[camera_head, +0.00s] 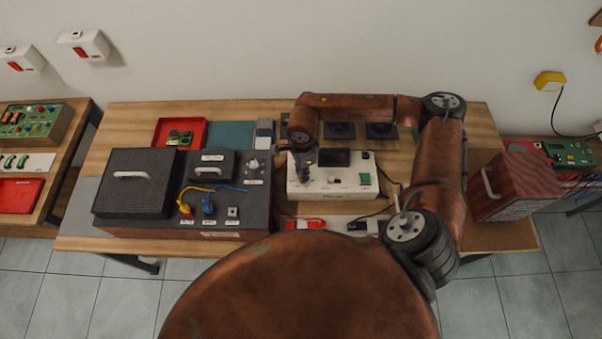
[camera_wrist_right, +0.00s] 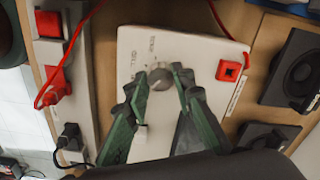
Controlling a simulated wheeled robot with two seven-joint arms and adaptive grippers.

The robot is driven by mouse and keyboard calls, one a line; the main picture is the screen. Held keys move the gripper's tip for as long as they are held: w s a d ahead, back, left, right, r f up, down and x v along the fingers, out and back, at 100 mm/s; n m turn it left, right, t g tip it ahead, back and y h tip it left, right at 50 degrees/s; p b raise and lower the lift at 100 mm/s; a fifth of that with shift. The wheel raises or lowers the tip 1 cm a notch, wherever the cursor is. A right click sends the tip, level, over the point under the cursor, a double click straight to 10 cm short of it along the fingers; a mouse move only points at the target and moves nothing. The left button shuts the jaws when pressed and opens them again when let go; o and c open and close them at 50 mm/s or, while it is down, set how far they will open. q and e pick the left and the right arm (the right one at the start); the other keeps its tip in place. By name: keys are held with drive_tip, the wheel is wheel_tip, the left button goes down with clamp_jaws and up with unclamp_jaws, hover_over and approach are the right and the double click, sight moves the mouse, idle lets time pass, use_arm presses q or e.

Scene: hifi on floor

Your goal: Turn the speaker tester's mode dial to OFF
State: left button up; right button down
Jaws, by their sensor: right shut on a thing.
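My right gripper (camera_head: 303,164) is over the left part of the tester. In the wrist view its green fingers (camera_wrist_right: 160,87) are shut on the dial, one on each side. They hide part of the dial, so its pointer cannot be read. My left gripper is not in view.
A dark amplifier box (camera_head: 255,200) with cables stands left of the tester. A power strip (camera_wrist_right: 85,110) with red and black plugs lies along its front. Black speakers (camera_head: 340,130) lie behind it. A red tray (camera_head: 165,128) and a wooden speaker box (camera_head: 515,185) stand farther off.

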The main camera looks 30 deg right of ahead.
drive_tip(key=shift+f+n+b, duration=0.15)
drive_tip(key=shift+n+b, duration=0.95)
drive_tip(key=shift+n, duration=0.6)
drive_tip(key=c, duration=1.7)
unclamp_jaws()
drive_tip(key=shift+o, duration=0.2)
drive_tip(key=shift+r, duration=0.2)
wheel_tip(320, 180, up, 12)
drive_tip(key=shift+f, duration=0.1)
